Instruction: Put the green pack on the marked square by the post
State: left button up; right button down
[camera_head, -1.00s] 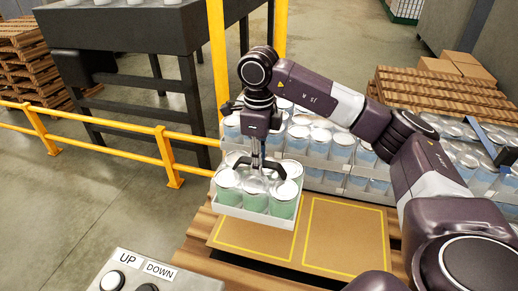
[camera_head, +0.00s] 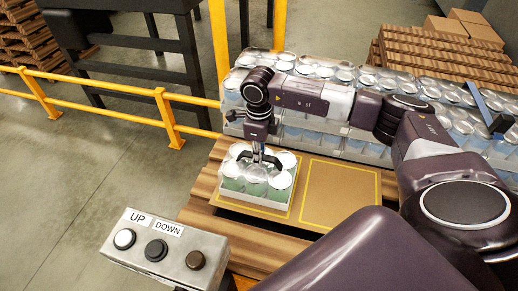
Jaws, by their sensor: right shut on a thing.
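The green pack (camera_head: 232,186) is a white tray of several cans with green sides and silver lids. My right gripper (camera_head: 260,164) is above it, shut on it from the top. The pack is upright and covers most of the left marked square (camera_head: 285,213), the one by the yellow post (camera_head: 219,38). It sits at or very near board level; I cannot tell whether it is fully resting. The square's yellow line shows along the pack's right and front sides. My left gripper is not in view.
A second, empty marked square (camera_head: 341,195) lies to the right. Packs of blue cans (camera_head: 350,146) stand in rows just behind. A yellow rail (camera_head: 110,112) runs at the left. A button box (camera_head: 165,250) stands in front of the wooden pallet (camera_head: 205,192).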

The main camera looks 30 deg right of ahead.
jog(key=c, duration=2.3)
grip_release()
jog(key=o, duration=0.4)
jog(key=shift+s, duration=0.1)
jog(key=shift+r, duration=0.15)
notch_tip(320, 180, up, 12)
jog(key=b, duration=0.4)
